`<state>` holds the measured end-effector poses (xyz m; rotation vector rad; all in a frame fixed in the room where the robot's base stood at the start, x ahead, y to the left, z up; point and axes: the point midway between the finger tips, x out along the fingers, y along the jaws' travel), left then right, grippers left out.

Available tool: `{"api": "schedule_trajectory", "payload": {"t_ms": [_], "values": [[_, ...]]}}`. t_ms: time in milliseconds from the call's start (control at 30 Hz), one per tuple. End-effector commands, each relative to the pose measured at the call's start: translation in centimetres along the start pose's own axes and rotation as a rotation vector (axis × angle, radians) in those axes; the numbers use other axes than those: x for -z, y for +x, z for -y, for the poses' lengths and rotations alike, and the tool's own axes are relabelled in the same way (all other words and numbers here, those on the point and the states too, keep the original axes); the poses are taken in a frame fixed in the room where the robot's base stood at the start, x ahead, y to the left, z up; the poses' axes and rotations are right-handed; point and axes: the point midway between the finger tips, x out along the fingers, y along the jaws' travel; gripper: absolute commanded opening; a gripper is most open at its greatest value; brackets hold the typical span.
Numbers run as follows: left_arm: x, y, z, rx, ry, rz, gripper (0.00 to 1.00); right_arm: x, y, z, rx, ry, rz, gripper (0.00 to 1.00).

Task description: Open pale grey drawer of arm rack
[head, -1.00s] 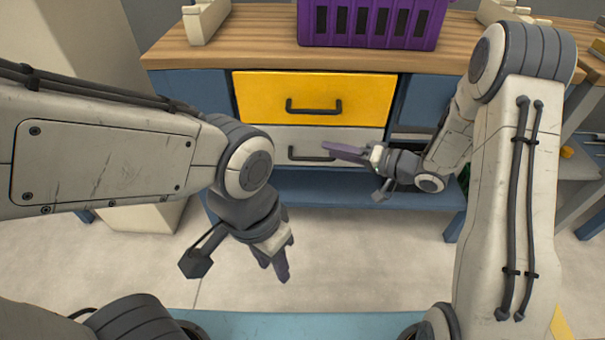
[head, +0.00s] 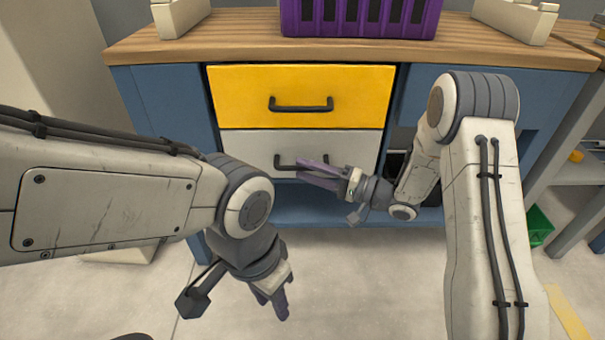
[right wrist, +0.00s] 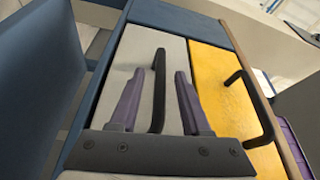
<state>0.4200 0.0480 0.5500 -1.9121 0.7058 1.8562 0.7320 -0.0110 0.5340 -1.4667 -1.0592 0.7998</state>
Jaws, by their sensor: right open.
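The pale grey drawer (head: 250,147) sits shut under the yellow drawer (head: 240,95) in a blue bench with a wooden top. Its dark bar handle (head: 287,163) is partly covered by my right gripper (head: 318,174) in the head view. In the right wrist view the grey drawer's handle (right wrist: 158,85) stands between the open purple fingers of my right gripper (right wrist: 155,100), with a gap on each side. My left gripper (head: 272,303) hangs low over the floor, away from the bench; its jaw gap is hard to make out.
A purple crate (head: 360,18) and pale open-topped bins (head: 515,20) stand on the wooden top (head: 190,47). A blue lower shelf (head: 290,207) runs below the drawers. A green bin (head: 538,226) is on the floor at right. The floor in front is clear.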

Motion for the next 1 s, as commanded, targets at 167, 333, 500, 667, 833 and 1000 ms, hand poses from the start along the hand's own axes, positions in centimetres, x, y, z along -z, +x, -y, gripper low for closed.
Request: {"api": "schedule_trajectory", "payload": {"t_ms": [167, 333, 500, 667, 833, 1000], "values": [[-0.1, 0.9, 0.1, 0.000, 0.000, 0.000, 0.36, 0.0, 1.7, -0.1, -0.001, -0.002, 0.000, 0.47], [-0.1, 0.9, 0.1, 0.000, 0.000, 0.000, 0.36, 0.1, 2.0, 0.0, -0.001, -0.002, -0.004, 0.47], [-0.1, 0.9, 0.1, 0.000, 0.000, 0.000, 0.36, 0.2, 1.9, 0.0, -0.001, -0.002, -0.005, 0.47], [-0.1, 0.9, 0.1, 0.000, 0.000, 0.000, 0.36, 0.2, 1.9, 0.0, -0.002, -0.002, -0.005, 0.00], [-0.1, 0.9, 0.1, 0.000, 0.000, 0.000, 0.36, 0.2, 1.8, 0.0, -0.002, -0.002, -0.005, 0.00], [-0.1, 0.9, 0.1, 0.000, 0.000, 0.000, 0.36, 0.2, 1.8, 0.0, -0.002, -0.002, -0.006, 0.00]]}}
